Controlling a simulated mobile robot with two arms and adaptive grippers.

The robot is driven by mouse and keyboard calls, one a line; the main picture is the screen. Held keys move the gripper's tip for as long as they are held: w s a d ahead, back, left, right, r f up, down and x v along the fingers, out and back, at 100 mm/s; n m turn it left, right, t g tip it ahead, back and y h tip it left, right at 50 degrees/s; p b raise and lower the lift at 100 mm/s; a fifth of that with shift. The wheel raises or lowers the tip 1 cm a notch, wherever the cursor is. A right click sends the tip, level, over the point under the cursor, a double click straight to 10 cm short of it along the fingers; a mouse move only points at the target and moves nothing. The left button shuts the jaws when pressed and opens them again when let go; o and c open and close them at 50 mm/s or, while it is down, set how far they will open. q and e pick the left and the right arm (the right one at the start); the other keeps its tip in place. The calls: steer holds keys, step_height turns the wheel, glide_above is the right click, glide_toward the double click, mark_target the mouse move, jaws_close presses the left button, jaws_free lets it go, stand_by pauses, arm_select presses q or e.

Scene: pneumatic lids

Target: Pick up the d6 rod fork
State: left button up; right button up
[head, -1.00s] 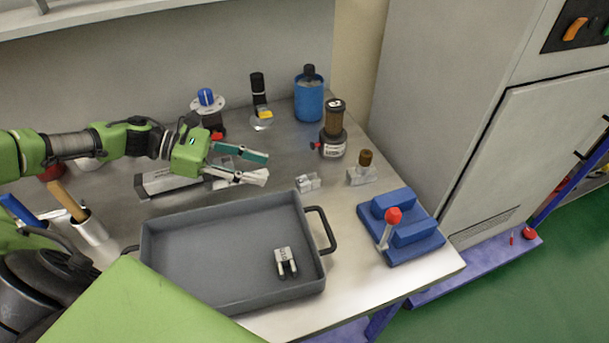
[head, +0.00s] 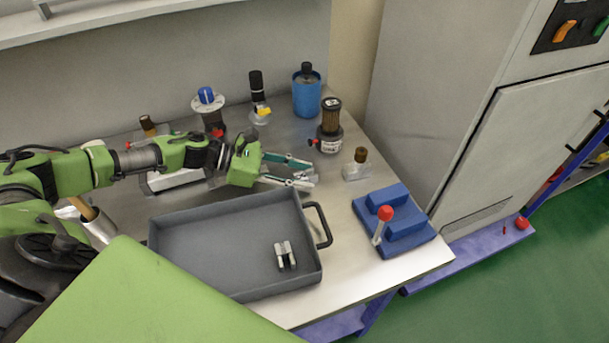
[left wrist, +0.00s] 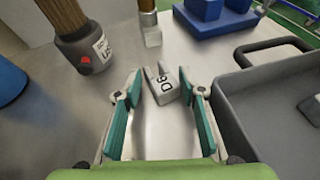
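The d6 rod fork is a small light grey block with two prongs. It lies on the bench, and its dark label seems to read D6 in the left wrist view (left wrist: 164,86). My left gripper (head: 311,173) is open around it, with a teal-padded finger on each side. In the left wrist view, the gripper (left wrist: 167,84) has its fingertips level with the fork, and bench shows between the fork and the palm. In the head view the fingers partly hide the fork. A second, similar fork (head: 285,257) lies in the grey tray. My right gripper is not in view.
The grey tray (head: 175,272) stands just in front of the gripper. A brown-topped fitting (head: 357,165), a dark filter unit (head: 330,127) and a blue cup (head: 306,95) stand behind and to the right. A blue block with a red-knobbed lever (head: 400,232) is at right.

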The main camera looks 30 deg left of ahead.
arm_select(q)
jaws_close()
steer(key=shift+r, duration=0.15)
